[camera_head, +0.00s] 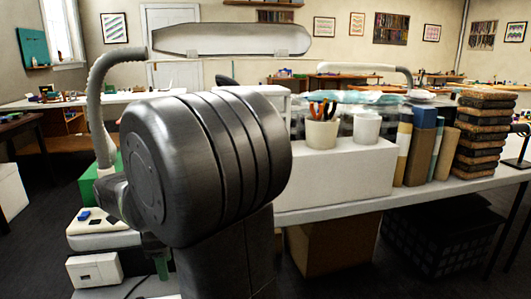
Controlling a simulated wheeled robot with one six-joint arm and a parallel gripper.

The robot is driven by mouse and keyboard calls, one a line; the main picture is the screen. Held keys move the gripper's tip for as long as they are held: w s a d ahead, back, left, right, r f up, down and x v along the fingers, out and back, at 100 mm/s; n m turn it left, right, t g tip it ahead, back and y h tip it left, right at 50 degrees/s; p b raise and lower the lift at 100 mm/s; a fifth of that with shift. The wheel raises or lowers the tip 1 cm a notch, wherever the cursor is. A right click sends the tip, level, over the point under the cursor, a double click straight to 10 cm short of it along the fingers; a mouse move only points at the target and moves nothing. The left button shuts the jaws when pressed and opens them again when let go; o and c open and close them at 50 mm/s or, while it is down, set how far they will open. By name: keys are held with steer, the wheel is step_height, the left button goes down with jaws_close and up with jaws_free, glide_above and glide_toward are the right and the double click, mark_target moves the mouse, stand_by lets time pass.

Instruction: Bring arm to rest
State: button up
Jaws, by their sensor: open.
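A large dark metal cylinder with ring grooves, a joint of my arm (205,165), fills the middle left of the head view, close to the camera. A dark link of my arm (232,262) runs down from it to the bottom edge. My gripper does not show; the bulky joint hides much of what is behind it. No held thing is visible.
A white table (350,200) at the right carries a white box (340,180), a cup of tools (322,133), a white cup (366,128), upright books (420,150) and a tall dark stack (482,135). A crate (430,240) stands underneath. Dark floor shows at left.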

step_height(320, 180, down, 11)
steer(key=b, duration=0.4)
steer(key=shift+f, duration=0.1)
step_height(320, 180, up, 11)
steer(key=p, duration=0.8)
steer(key=shift+w+d+n, duration=0.3)
steer(key=shift+d+n, duration=0.05)
steer(key=shift+n, duration=0.05)
steer(key=shift+d, duration=0.15)
